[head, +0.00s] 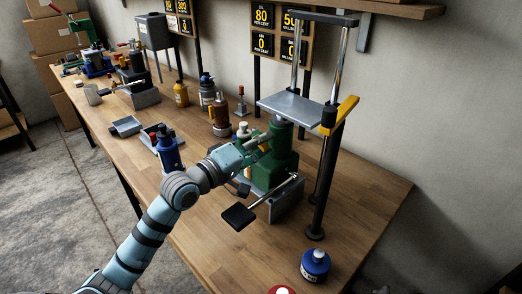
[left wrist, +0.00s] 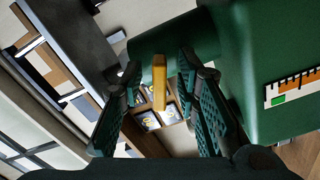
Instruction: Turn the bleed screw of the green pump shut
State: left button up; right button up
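The green pump (head: 270,172) stands on the bench under a metal press frame. It fills the right of the left wrist view (left wrist: 245,75). Its bleed screw shows there as a yellow, flat bar (left wrist: 159,82) standing out from a green cylindrical part. My left gripper (left wrist: 158,72) has its two fingers apart, one on each side of the yellow bar, with visible gaps. In the head view my left gripper (head: 258,142) is at the upper left side of the pump, and the bar is hard to make out there. My right gripper is not in view.
A pedal lever with a dark pad (head: 238,216) reaches out in front of the pump. The press frame has a grey plate (head: 297,107) and a yellow handle (head: 341,112).

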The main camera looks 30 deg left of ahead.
pick_arm(q)
grip_shut()
jog(key=shift+m, duration=0.4)
jog(key=m, duration=0.2)
jog(key=shift+m, duration=0.3)
jog(key=m, duration=0.2)
jog(key=shift+f+m, duration=0.1)
jog(key=shift+m, duration=0.3)
jog(key=m, duration=0.3)
jog(key=shift+m+b, duration=0.3)
jog(key=shift+f+m+b, duration=0.1)
jog(key=shift+m+b, duration=0.3)
jog(key=shift+m, duration=1.2)
